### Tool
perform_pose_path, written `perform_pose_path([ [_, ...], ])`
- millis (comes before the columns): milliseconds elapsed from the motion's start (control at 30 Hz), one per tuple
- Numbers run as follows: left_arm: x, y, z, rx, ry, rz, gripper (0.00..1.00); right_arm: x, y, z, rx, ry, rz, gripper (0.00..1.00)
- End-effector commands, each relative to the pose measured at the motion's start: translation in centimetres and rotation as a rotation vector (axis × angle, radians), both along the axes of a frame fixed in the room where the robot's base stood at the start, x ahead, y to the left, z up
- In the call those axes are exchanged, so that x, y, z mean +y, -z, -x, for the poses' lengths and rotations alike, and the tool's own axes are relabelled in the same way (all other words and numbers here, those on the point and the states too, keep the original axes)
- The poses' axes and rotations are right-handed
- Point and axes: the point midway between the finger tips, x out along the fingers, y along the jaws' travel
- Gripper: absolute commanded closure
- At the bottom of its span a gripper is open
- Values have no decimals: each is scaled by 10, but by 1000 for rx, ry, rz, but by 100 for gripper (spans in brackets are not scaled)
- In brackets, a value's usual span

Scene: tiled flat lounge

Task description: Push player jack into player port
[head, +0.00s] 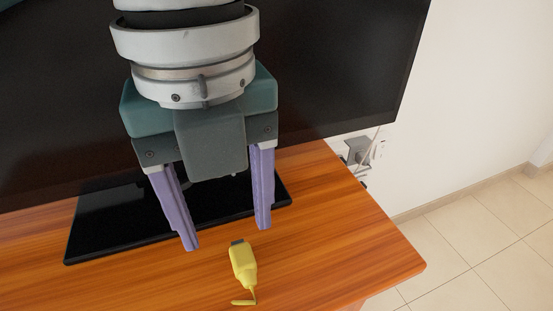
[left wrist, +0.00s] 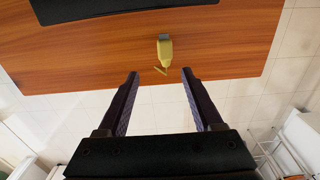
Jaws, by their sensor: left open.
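The player jack, a yellow plug with a grey metal tip and a short yellow cable end, lies on the wooden table. It shows in the head view (head: 243,266) and in the left wrist view (left wrist: 165,49). In the head view its grey tip points toward the television. My left gripper (head: 227,238) is open and empty, with its two purple fingers apart; the left wrist view also shows the fingers (left wrist: 160,72). The jack lies just beyond the fingertips, not between them. No player port can be made out in either view. My right gripper is not in view.
A large black television (head: 340,70) stands on a black base (head: 105,225) on the wooden table (head: 350,235). A socket with cables (head: 358,150) is on the wall behind. The table's right edge drops to a tiled floor (head: 470,240).

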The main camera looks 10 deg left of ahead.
Motion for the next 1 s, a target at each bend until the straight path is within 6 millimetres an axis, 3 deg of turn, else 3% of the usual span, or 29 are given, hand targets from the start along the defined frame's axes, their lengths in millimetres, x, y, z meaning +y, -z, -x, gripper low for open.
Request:
perform_pose_path([
  [500,-5,76,-7,0,-1,1,32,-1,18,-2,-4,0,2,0],
  [833,-5,81,-7,-3,-1,1,34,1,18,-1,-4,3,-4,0],
  [1000,-5,81,-7,-3,-2,2,53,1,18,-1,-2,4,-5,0],
])
